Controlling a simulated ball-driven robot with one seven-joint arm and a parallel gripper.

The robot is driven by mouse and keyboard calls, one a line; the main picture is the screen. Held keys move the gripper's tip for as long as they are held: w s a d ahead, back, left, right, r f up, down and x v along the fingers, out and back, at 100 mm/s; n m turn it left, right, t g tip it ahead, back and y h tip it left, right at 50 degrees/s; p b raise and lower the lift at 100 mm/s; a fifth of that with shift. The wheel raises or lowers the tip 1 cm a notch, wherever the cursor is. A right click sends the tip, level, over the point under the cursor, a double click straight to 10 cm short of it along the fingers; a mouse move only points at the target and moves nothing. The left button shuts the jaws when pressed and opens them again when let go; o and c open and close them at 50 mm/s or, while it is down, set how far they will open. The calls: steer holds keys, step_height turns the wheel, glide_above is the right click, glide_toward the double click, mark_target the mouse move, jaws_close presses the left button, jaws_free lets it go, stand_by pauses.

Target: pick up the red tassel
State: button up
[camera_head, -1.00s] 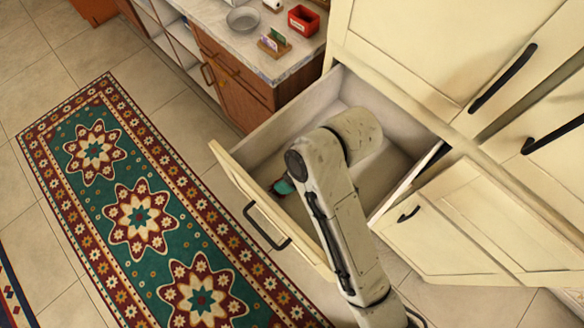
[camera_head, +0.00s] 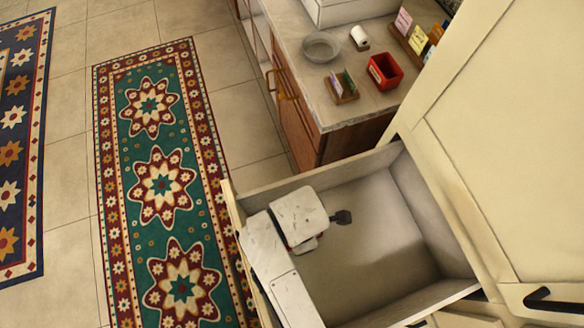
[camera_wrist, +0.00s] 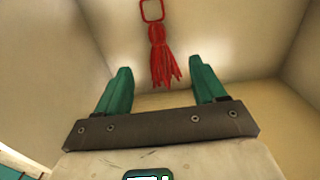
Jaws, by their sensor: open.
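The red tassel (camera_wrist: 162,55) shows in the wrist view, a square red loop with a bound head and loose strands. It lies against a pale surface ahead of my gripper (camera_wrist: 160,68), lined up between its two teal fingers. The fingers are apart, with nothing held. In the head view my arm reaches into the open drawer (camera_head: 385,215). My fingers are mostly hidden there, and I cannot make out the tassel in that view.
The drawer's pale walls surround my arm. A counter (camera_head: 345,112) stands behind, with a red box (camera_head: 385,70), a grey bowl (camera_head: 321,47) and a card holder (camera_head: 341,87). Cream cabinet doors (camera_head: 500,130) are at the right. A patterned rug (camera_head: 165,185) lies left.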

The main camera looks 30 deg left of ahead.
steer(key=shift+w+d+f, duration=0.1)
steer(key=shift+f, duration=1.6)
steer(key=shift+w+d+f, duration=0.1)
steer(key=shift+f, duration=1.6)
steer(key=shift+c, duration=0.2)
steer(key=c, duration=1.2)
step_height(320, 180, up, 10)
steer(key=shift+a+r, duration=0.1)
